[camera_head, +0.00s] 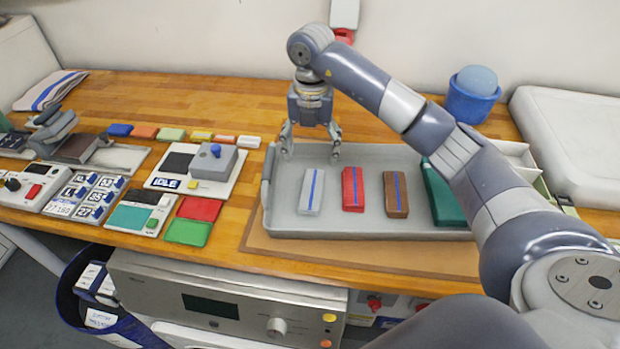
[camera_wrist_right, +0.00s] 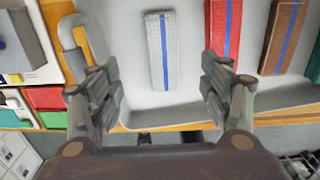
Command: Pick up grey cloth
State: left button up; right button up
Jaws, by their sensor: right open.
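The grey cloth (camera_head: 311,191) is a folded light grey strip with a blue stripe, lying at the left end of the grey tray (camera_head: 370,235). In the right wrist view the cloth (camera_wrist_right: 161,60) lies beyond and between the open fingers, touching neither. My right gripper (camera_head: 311,150) is open and empty, pointing down above the tray's back left part. It also shows in the right wrist view (camera_wrist_right: 160,95). A red cloth (camera_head: 353,189) and a brown cloth (camera_head: 396,195) with blue stripes lie to the right. My left gripper is not in view.
A dark green item (camera_head: 441,195) lies at the tray's right, partly behind my right arm. A control box (camera_head: 215,161) and colored pads (camera_head: 200,208) lie left of the tray. A blue container (camera_head: 470,100) stands at the back right. A striped towel (camera_head: 50,90) lies far left.

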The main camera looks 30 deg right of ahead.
aim_at(311, 186)
jog(key=f, duration=0.2)
jog(key=s+f+p, duration=0.1)
jog(key=f, duration=0.1)
jog(key=shift+s+a, duration=0.1)
jog(key=shift+a, duration=0.2)
jog(key=shift+f, duration=0.3)
notch_tip(311, 186, down, 4)
jog(key=shift+f+p, duration=0.2)
jog(key=shift+p, duration=1)
jog(key=shift+f, duration=0.35)
jog(key=shift+c, duration=0.8)
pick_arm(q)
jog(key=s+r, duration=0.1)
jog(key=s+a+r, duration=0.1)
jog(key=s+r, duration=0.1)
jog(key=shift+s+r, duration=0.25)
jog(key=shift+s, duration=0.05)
pick_arm(e)
jog(key=c, duration=1)
